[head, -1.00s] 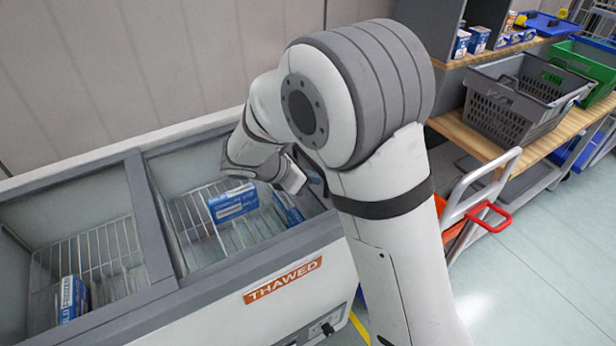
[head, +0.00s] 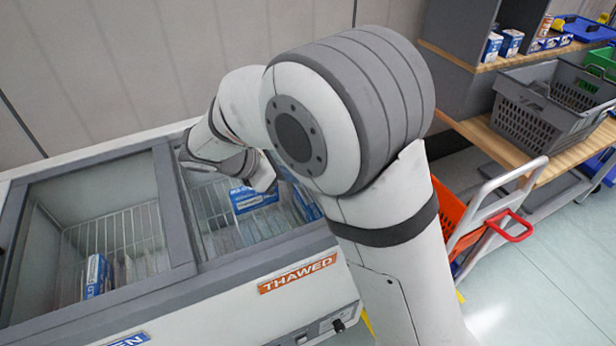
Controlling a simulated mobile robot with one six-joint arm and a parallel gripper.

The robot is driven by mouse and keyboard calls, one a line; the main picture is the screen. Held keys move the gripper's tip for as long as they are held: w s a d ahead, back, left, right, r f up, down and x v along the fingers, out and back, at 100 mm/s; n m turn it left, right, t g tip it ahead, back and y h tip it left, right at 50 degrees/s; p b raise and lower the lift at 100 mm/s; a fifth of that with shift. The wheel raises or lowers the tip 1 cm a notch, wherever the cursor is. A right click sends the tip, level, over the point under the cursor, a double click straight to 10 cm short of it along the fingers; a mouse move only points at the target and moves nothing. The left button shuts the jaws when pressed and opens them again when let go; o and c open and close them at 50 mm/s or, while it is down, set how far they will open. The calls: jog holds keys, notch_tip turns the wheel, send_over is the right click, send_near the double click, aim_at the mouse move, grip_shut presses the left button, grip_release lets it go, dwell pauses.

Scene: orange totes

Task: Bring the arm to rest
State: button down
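My arm rises from the bottom right and bends over the freezer's right-hand section. Its wrist (head: 212,150) hangs above that section's back part. My gripper (head: 262,173) seems to be the pale end piece beside the wrist. Its fingers are hidden or cannot be made out, so I cannot tell whether it is open, shut or holding anything. A blue and white box (head: 252,199) stands in the wire basket just below it, and I cannot tell whether they touch.
The chest freezer (head: 200,296) has an orange THAWED label and raised rims. Another box (head: 96,276) stands in its left section. On the right are a cart with an orange tote (head: 449,216), a wooden bench and a grey basket (head: 545,107). Open floor lies at lower right.

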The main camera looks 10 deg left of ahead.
jog(key=s+d+r+m+g+y+p, duration=0.1)
jog(key=s+d+r+m+g+y, duration=0.15)
jog(key=d+m, duration=0.4)
jog(key=s+d+r+m+g+y+p, duration=0.15)
jog(key=s+d+r+m, duration=0.25)
jog(key=d, duration=0.6)
jog(key=s+d+r+m+t+y+p, duration=0.1)
jog(key=s+d+m+y, duration=0.3)
jog(key=s+d+m, duration=0.4)
jog(key=s+m, duration=0.2)
jog(key=m, duration=0.4)
jog(key=shift+r+y, duration=0.3)
